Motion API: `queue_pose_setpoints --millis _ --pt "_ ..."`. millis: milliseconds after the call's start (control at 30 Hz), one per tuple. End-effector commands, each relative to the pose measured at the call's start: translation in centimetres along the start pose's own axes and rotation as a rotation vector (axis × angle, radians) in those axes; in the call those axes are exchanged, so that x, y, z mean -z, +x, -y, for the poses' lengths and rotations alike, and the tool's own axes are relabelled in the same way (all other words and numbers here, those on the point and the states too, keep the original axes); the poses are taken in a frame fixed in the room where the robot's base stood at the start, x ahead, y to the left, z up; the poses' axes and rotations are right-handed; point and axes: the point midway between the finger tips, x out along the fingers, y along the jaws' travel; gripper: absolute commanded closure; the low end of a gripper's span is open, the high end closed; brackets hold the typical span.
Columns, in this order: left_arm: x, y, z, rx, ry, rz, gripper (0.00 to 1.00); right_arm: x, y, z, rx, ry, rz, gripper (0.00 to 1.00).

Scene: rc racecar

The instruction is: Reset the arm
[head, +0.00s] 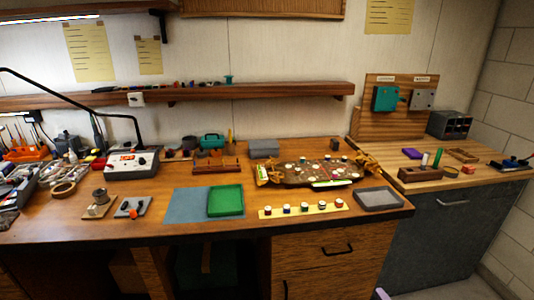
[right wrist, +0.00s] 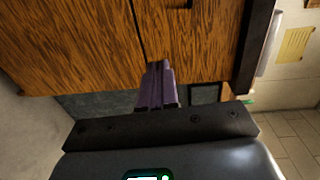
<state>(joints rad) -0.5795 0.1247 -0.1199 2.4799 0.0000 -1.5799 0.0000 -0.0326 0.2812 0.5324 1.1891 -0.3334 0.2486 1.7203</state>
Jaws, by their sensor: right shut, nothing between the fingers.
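My right gripper (right wrist: 160,68) has purple fingers, pressed together and empty in the right wrist view. It points at the wooden cabinet front (right wrist: 80,45), and nothing is held. In the head view only a small purple tip of the right gripper (head: 382,294) shows at the bottom edge, below the workbench top and in front of the drawers. The rest of the right arm is out of that view. My left gripper is in neither view.
The wooden workbench (head: 150,232) carries a green tray (head: 226,200), a grey tray (head: 379,198), a yellow strip with several small pots (head: 303,209), and a brown board with small parts (head: 315,172). A soldering station (head: 132,163) stands left. Open floor (head: 455,290) shows at lower right.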

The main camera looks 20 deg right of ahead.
Motion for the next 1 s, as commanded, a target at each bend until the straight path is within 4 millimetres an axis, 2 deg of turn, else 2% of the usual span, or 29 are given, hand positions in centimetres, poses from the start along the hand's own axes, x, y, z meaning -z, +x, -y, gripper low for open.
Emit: queue_pose_setpoints --millis 33,100,167,333,400,500,600,700,800,900,1000 --pt "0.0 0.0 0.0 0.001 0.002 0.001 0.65 -1.2 -1.4 -1.8 -0.031 -0.006 0.024 1.00" --pt "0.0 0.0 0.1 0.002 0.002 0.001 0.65 -4.1 -3.2 -3.1 -0.051 -0.025 0.078 1.00" --pt "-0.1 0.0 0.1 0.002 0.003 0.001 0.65 -7.1 -4.8 -3.6 -0.075 -0.047 0.127 1.00" --pt "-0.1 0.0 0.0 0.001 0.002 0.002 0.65 -16.7 -9.9 -4.7 -0.231 -0.249 0.256 1.00" --pt "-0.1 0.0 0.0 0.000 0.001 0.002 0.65 -20.6 -12.3 -4.4 -0.301 -0.381 0.313 1.00" --pt "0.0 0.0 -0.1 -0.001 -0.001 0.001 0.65 -25.4 -16.1 -3.2 -0.397 -0.589 0.404 1.00" --pt "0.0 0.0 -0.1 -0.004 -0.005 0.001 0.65 -28.7 -19.8 -1.1 -0.478 -0.792 0.506 1.00" --pt "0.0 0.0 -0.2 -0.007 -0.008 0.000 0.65 -30.8 -23.2 1.3 -0.539 -0.987 0.624 1.00" --pt "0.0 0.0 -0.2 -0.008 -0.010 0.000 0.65 -31.7 -25.8 3.7 -0.579 -1.160 0.743 1.00" --pt "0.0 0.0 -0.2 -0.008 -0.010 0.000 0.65 -31.6 -28.0 5.3 -0.614 -1.317 0.864 1.00" --pt "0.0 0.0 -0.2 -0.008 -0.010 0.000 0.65 -30.6 -30.1 5.6 -0.662 -1.460 0.997 1.00"
